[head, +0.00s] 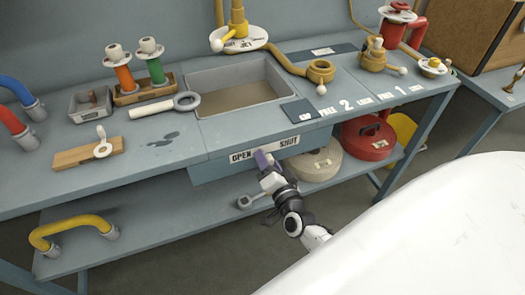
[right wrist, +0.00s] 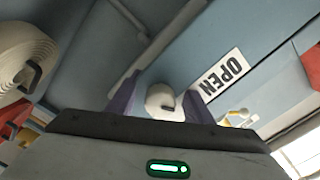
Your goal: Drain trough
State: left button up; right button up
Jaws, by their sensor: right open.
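The trough (head: 275,74) is a grey rectangular basin set in the bench top. Its inside looks flat and brownish; I cannot tell whether that is water or its floor. On the front below it is a label reading OPEN and SHUT (head: 291,141); the OPEN part also shows in the right wrist view (right wrist: 222,73). My right gripper (head: 265,160) is just below the label, its purple fingers apart. In the right wrist view, a round white knob-like piece (right wrist: 160,97) lies between the open fingers (right wrist: 160,103); contact is unclear. My left gripper is out of view.
A coiled cream hose (head: 314,163) and a red reel (head: 368,139) stand on the lower shelf, right of my right gripper. A grey ring-ended piece (head: 244,202) is left of my arm. A yellow handle (head: 68,228) is at lower left. The bench top holds several fittings.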

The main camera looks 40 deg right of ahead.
jog(key=v, duration=1)
jog(key=shift+s, duration=0.15)
jog(key=s+a+f+n+g+y, duration=0.6)
jog(key=s+a+f+n+g, duration=0.3)
jog(key=s+a+f+n, duration=0.3)
jog(key=s+f+n, duration=0.1)
jog(key=n, duration=0.2)
jog(key=shift+a+f+n+y, duration=0.2)
jog(key=shift+a+n+y, duration=0.1)
jog(key=shift+y, duration=0.1)
